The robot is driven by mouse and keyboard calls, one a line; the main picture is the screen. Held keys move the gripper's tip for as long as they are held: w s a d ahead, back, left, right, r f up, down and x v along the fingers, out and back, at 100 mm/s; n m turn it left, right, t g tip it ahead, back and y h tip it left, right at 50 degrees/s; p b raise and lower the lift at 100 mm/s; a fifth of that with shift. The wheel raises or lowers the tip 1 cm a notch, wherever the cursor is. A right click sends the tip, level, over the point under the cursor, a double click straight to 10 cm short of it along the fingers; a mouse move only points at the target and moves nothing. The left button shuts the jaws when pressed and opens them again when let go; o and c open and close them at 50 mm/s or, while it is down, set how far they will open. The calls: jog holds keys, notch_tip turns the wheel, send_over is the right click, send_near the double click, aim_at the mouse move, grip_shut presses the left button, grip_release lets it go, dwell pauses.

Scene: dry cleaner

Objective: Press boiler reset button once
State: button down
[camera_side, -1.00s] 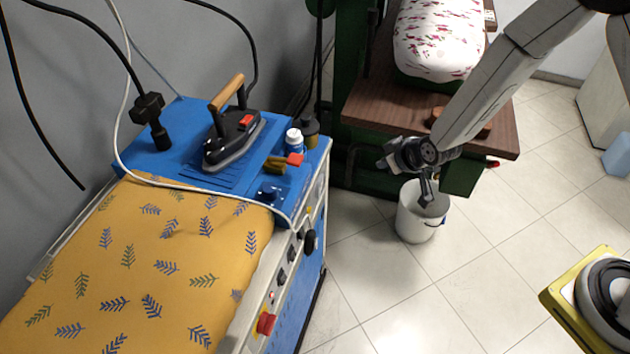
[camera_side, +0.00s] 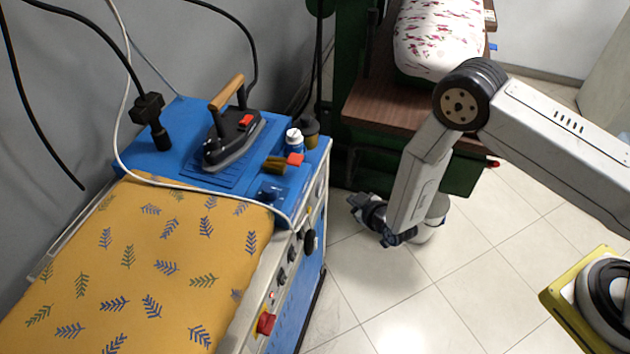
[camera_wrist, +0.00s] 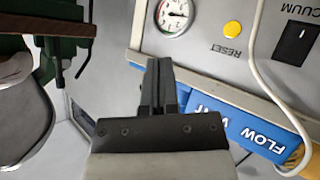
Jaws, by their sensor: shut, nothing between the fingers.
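The boiler reset button (camera_wrist: 232,28) is a round yellow button on a light grey panel in the wrist view, beside the word RESET, which appears upside down. My gripper (camera_wrist: 159,62) is shut and empty, its dark fingers pointing at the panel. In this view the fingertips lie below and left of the button, with a visible gap in the picture. In the side view, my wrist is right of the blue ironing unit (camera_side: 185,148), over the floor. The button is too small to make out surely there, and the fingertips are hard to separate.
A pressure gauge (camera_wrist: 175,15) is left of the button and a black vacuum switch (camera_wrist: 298,42) right of it. A white cable (camera_wrist: 262,75) crosses the panel. A red knob (camera_side: 266,323) is on the unit's front.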

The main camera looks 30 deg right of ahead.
jog(key=s+f+n+t, duration=0.1)
jog(key=s+f+t, duration=0.1)
jog(key=f, duration=0.3)
jog(key=shift+s+a+f, duration=0.3)
jog(key=shift+s+a, duration=0.1)
jog(key=shift+s, duration=0.2)
jog(key=shift+w, duration=0.1)
jog(key=w+a, duration=0.6)
dwell(0.6)
jog(key=shift+w+a, duration=0.6)
jog(key=shift+a, duration=0.1)
dwell(3.2)
jog(key=shift+s+d, duration=0.55)
jog(key=shift+d, duration=0.05)
dwell(0.4)
jog(key=shift+s+d, duration=1.8)
